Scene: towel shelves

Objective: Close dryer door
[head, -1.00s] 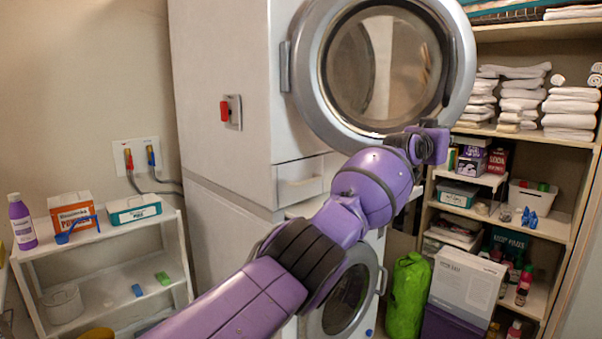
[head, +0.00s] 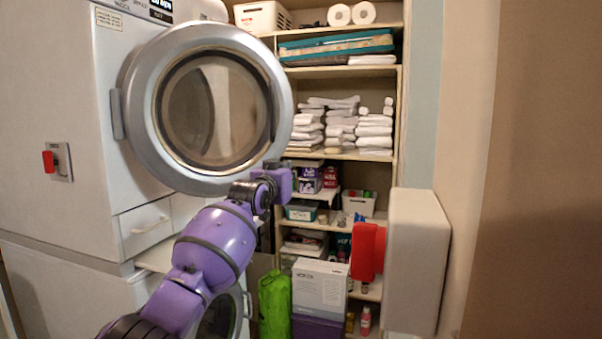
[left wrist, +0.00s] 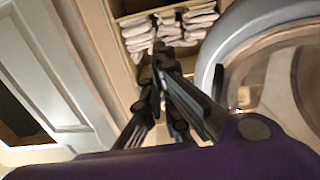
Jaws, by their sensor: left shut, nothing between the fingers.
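The dryer door (head: 146,82) is a large round silver ring with a glass window, hinged at its left. It hangs in front of the upper white machine (head: 70,110) and reaches past the machine's right edge. It looks swung out, but I cannot tell how far. My left gripper (head: 273,168) is at the door's lower right edge; its fingers are partly hidden. In the left wrist view the black fingers (left wrist: 163,62) are together and empty, with the door rim (left wrist: 222,55) just right of them. I cannot tell if they touch it. My right gripper is not in view.
A shelf unit with stacked white towels (head: 374,135) stands behind the gripper. A green bag (head: 274,305) and a white box (head: 320,286) stand low beside the machine. A white panel (head: 415,260) with a red block (head: 367,250) juts in at the right.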

